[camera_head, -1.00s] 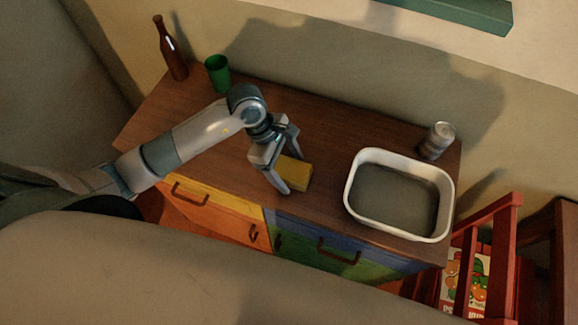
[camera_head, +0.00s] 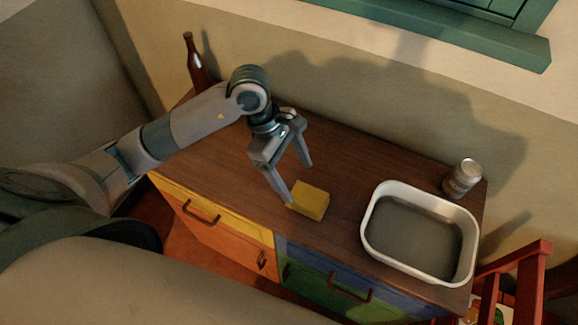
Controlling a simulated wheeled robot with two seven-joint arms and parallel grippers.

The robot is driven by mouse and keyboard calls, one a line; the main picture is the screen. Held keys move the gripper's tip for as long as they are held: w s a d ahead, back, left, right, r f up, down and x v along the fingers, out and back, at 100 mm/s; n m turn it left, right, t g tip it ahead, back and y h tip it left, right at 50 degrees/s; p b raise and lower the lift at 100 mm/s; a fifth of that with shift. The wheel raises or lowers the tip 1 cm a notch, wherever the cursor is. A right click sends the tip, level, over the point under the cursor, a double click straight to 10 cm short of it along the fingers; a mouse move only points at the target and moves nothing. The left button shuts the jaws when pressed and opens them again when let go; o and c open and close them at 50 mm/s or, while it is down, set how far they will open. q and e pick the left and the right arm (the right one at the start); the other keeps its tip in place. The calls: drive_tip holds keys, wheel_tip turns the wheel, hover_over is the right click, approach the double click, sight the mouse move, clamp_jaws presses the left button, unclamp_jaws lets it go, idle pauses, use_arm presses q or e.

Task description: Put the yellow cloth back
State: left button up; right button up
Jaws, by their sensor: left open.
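The yellow cloth (camera_head: 310,201) looks like a small folded block. It lies on the brown top of the dresser (camera_head: 345,160), left of the white basin. My left gripper (camera_head: 299,184) is open and empty, just above and to the left of the cloth. One fingertip shows close to the cloth's left edge; I cannot tell whether it touches. My right gripper is not in view.
A white basin (camera_head: 368,232) with a grey inside stands on the right of the dresser. A can (camera_head: 462,178) is behind it. A brown bottle (camera_head: 195,62) stands at the back left. A red wooden frame (camera_head: 525,285) is at right. A green sill (camera_head: 450,40) is on the wall.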

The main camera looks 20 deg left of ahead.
use_arm(q)
drive_tip(key=shift+b+v, duration=0.45)
drive_tip(key=shift+v, duration=1.4)
drive_tip(key=shift+s, duration=0.1)
